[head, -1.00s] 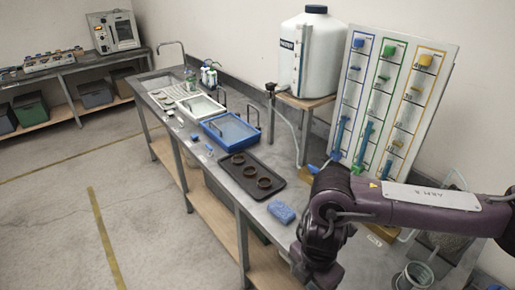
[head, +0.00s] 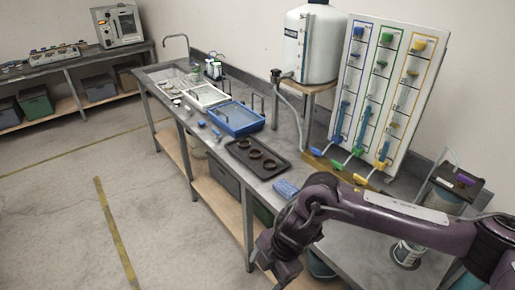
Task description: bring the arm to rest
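My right arm comes in from the right, its purple links crossing the lower right over the bench's near end. Its wrist end (head: 277,266) hangs down in front of the bench's front edge. I cannot make out the fingers there, so open or shut is unclear. The arm is apart from the lever board (head: 398,90). Three levers stick out at the board's foot, with a blue handle (head: 316,152), a green handle (head: 337,165) and a yellow handle (head: 360,179). My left gripper is not in view.
A blue sponge (head: 285,188) lies on the bench close to my arm. A metal can (head: 406,254) is under my forearm. The floor at left is clear.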

